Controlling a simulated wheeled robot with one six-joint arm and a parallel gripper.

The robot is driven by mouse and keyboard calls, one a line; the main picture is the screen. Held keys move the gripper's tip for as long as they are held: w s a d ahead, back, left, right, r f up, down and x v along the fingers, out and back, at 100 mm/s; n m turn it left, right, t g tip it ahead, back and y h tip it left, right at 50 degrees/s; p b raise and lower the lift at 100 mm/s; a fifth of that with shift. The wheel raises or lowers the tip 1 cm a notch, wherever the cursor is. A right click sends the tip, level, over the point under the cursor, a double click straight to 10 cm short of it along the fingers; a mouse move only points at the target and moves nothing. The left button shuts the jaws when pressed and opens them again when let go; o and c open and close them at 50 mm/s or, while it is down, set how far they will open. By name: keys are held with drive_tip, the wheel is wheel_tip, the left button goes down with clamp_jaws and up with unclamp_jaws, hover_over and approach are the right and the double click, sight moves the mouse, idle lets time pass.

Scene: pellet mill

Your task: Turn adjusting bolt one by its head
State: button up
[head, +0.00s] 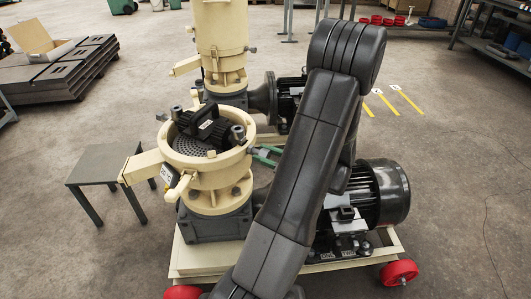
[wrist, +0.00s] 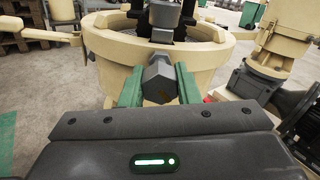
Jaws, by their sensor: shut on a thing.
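The adjusting bolt (wrist: 159,82) shows a dark grey hexagonal head on the outside of the cream pellet mill housing (wrist: 112,62). My gripper (wrist: 159,90) has two green fingers, one on each side of the head, and is shut on it. In the head view my gripper (head: 266,155) reaches the right side of the same open cream housing (head: 210,180), at the rim. The bolt head is too small and covered to make out there. I see no label that numbers the bolt.
A black roller assembly (head: 206,128) sits over the perforated die (head: 192,148) in the housing. A taller cream mill part (head: 221,35) stands behind. A black motor (head: 376,192) is at right, partly behind my arm. A small grey table (head: 105,163) stands at left.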

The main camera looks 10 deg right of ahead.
drive_tip(key=m+p, duration=0.1)
drive_tip(key=p, duration=0.1)
drive_tip(key=m+p, duration=0.2)
drive_tip(key=p, duration=0.1)
drive_tip(key=shift+r+m, duration=0.3)
drive_tip(key=m+p, duration=0.3)
drive_tip(key=shift+f, duration=0.15)
drive_tip(key=shift+f+m+p, duration=0.1)
drive_tip(key=shift+m+p, duration=0.7)
drive_tip(key=shift+f, duration=0.1)
drive_tip(key=o, duration=1)
drive_tip(key=v, duration=1.4)
